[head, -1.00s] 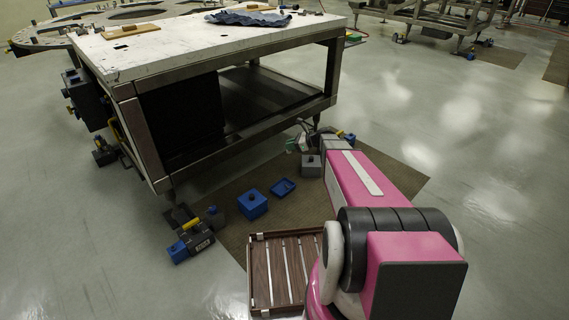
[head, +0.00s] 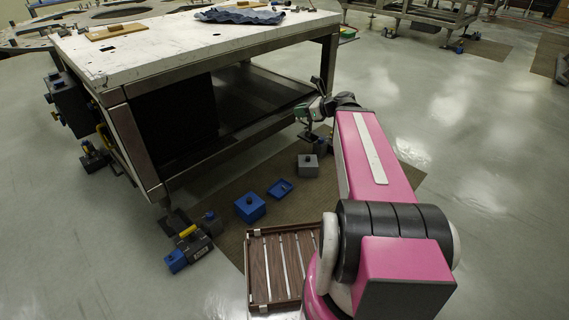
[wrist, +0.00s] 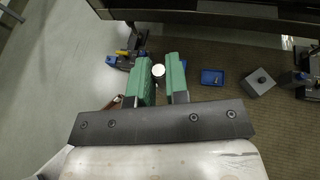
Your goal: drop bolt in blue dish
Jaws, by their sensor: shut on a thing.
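The blue dish (head: 281,188) is a small shallow tray on the brown mat, in front of the table. It also shows in the wrist view (wrist: 212,77), to the right of my fingers. My gripper (head: 308,109) is raised near the table's front right corner, beyond the dish. In the wrist view its green fingers (wrist: 158,62) are shut on the bolt (wrist: 158,71), whose round pale end shows between them. The rest of the bolt is hidden there, and I cannot make it out in the head view.
A blue block (head: 250,207) stands left of the dish and a grey block (head: 308,166) behind it on the right. A slatted wooden tray (head: 281,268) lies in front. The white-topped table (head: 190,48) is an obstacle behind. Open floor lies to the right.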

